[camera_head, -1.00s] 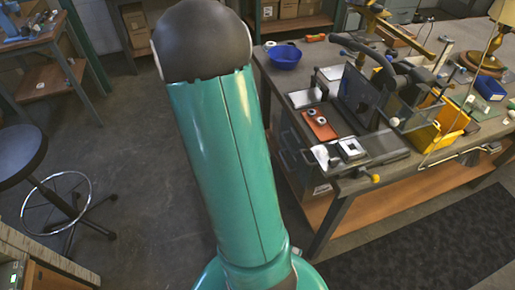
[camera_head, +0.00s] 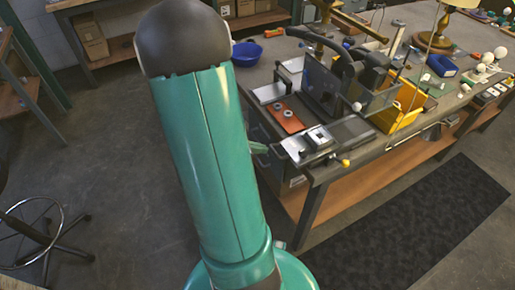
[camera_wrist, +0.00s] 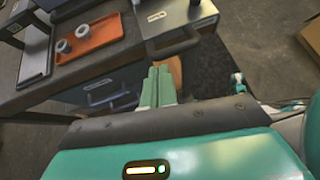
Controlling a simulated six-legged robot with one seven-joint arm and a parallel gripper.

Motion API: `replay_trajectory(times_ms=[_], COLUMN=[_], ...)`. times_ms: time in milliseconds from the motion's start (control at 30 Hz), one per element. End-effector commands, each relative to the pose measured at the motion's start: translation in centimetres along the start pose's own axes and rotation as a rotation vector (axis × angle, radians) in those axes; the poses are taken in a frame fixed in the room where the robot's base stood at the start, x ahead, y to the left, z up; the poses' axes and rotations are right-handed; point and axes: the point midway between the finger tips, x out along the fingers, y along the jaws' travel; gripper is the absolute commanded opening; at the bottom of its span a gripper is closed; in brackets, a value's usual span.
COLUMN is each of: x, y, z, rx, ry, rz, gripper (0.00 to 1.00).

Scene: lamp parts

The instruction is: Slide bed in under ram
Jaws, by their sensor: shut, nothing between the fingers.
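The bed looks to be the pale metal plate (camera_head: 297,150) with a square fixture (camera_head: 320,138) on it, at the bench's front edge. In the wrist view a pale plate (camera_wrist: 160,20) with a dark bar handle (camera_wrist: 174,47) on its front lies just beyond my gripper. The dark curved press frame (camera_head: 320,95) stands behind the bed; the ram itself is not clearly seen. My gripper (camera_wrist: 158,84) is shut and empty, in front of the handle and apart from it. In the head view its green tip (camera_head: 258,148) shows beside my arm, left of the bed.
An orange tray (camera_head: 287,117) with two grey rings lies left of the bed. A clear guard panel (camera_head: 378,101) and a yellow bin (camera_head: 405,108) stand to the right. A yellow knob (camera_head: 346,162) juts at the front edge. Open floor lies before the bench.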

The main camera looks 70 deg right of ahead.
Motion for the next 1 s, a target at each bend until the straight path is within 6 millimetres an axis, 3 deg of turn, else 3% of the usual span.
replay_trajectory(times_ms=[267, 800, 1000], x=[1.6, 10.7, 12.9], y=[0.3, 2.0, 2.5], z=[1.1, 7.2, 8.6], rx=[0.002, 0.001, 0.001], ry=[-0.002, -0.003, -0.002], rz=[-0.002, -0.003, -0.002], gripper=[0.00, 0.00, 0.00])
